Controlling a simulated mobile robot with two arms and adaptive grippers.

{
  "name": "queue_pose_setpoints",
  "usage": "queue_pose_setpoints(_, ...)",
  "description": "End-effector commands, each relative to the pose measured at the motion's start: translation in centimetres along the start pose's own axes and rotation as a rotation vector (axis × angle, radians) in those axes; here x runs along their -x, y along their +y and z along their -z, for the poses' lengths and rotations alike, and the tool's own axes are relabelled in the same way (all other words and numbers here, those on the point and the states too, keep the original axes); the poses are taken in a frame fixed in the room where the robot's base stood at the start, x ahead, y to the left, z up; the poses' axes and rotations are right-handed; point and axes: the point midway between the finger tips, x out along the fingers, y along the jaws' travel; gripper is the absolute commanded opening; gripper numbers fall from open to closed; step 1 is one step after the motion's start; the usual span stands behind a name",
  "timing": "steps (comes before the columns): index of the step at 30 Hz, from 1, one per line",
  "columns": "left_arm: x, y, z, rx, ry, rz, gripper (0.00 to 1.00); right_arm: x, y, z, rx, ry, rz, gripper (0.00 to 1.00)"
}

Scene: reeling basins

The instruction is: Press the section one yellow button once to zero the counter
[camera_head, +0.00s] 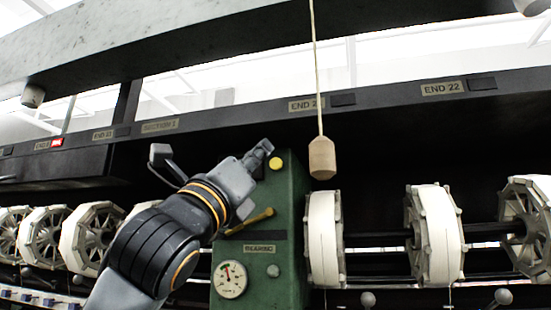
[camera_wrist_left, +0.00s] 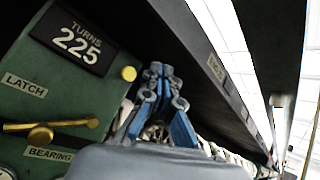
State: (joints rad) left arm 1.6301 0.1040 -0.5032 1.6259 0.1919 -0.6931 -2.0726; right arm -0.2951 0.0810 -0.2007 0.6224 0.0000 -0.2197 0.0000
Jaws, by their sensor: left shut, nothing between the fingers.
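The yellow button (camera_head: 276,163) is a small round knob on the upper part of the green section panel (camera_head: 289,205). It also shows in the left wrist view (camera_wrist_left: 128,73), below and right of a dark counter (camera_wrist_left: 73,40) reading TURNS 225. My left gripper (camera_head: 264,148) is shut and empty, its tip just up and left of the button in the head view. In the left wrist view the closed fingers (camera_wrist_left: 163,75) appear right of the button, with a visible gap in the picture. Whether they touch is not clear. My right gripper is out of view.
A brass latch handle (camera_head: 250,222) sticks out below the button, above a BEARING label and a round gauge (camera_head: 230,279). A wooden weight (camera_head: 322,158) hangs on a cord just right of the panel. White reels (camera_head: 324,238) flank the panel. A dark beam (camera_head: 375,97) runs above.

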Motion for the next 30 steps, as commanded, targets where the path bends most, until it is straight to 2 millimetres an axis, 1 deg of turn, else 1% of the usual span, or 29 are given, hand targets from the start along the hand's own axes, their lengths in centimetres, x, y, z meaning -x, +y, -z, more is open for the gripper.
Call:
queue_pose_setpoints(1,-0.8,0.4,0.3,0.003,0.003,-0.002,0.00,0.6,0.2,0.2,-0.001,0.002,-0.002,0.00)
queue_pose_setpoints(4,-1.7,1.0,0.8,0.001,0.002,-0.002,0.00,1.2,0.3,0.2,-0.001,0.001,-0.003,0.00)
queue_pose_setpoints(10,-2.8,1.9,1.8,0.000,0.001,-0.001,0.00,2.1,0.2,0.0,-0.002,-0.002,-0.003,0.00)
queue_pose_setpoints(18,-2.9,2.1,2.2,-0.001,0.000,0.000,0.00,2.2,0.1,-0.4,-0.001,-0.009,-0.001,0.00)
queue_pose_setpoints(30,-2.9,2.1,2.1,0.000,0.000,0.000,0.00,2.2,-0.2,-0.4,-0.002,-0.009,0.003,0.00)
